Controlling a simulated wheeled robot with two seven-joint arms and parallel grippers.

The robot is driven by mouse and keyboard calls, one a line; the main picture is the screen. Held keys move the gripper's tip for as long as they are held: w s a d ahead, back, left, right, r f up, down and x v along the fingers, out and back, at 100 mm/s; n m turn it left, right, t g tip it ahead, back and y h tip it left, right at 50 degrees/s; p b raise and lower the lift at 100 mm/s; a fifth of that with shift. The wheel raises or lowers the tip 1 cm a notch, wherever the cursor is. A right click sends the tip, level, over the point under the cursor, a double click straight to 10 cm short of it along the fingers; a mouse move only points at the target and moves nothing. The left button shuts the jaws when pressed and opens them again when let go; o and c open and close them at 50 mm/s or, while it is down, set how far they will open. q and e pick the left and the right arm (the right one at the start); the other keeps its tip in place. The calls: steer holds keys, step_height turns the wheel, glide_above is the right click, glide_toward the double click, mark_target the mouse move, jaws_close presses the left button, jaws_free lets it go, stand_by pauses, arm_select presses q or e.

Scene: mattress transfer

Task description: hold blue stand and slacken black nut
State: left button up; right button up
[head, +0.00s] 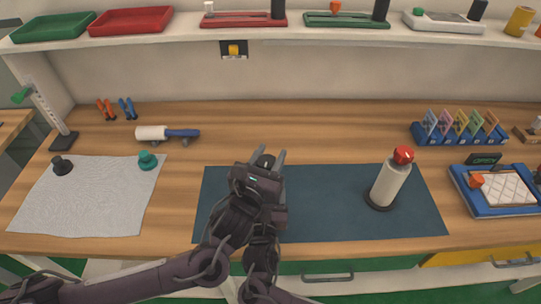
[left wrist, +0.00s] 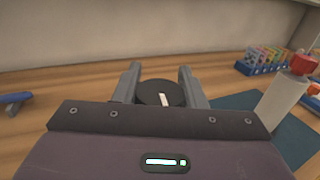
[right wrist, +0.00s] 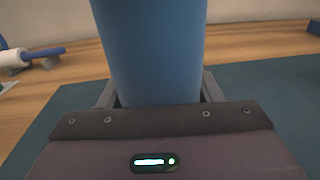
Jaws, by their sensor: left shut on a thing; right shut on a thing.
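The black nut (left wrist: 150,92), a round black disc with a white mark on top, sits between the fingers of my left gripper (left wrist: 160,80), which is shut on it. In the head view my left gripper (head: 267,158) is over the dark mat, with the nut (head: 266,161) partly visible between its fingertips. The blue stand (right wrist: 155,45), a thick upright blue column, fills the middle of the right wrist view. My right gripper (right wrist: 157,90) is shut on it. In the head view my left gripper and arm hide the stand and most of my right gripper.
A white bottle with a red cap (head: 389,183) stands right on the dark mat (head: 330,210). A white cloth (head: 90,200) with black (head: 62,166) and teal (head: 147,160) pieces lies left. A blue-handled roller (head: 165,133) lies behind. A shelf (head: 300,40) crosses the back.

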arm_select(q)
steer(key=shift+w+a+n+t+y, duration=0.15)
steer(key=shift+n+t+y, duration=0.25)
steer(key=shift+y, duration=0.5)
arm_select(e)
steer(key=shift+r, duration=0.1)
arm_select(q)
steer(key=o, duration=1)
steer(key=v, duration=1.2)
steer(key=shift+a+r, duration=0.1)
steer(key=shift+r, duration=0.05)
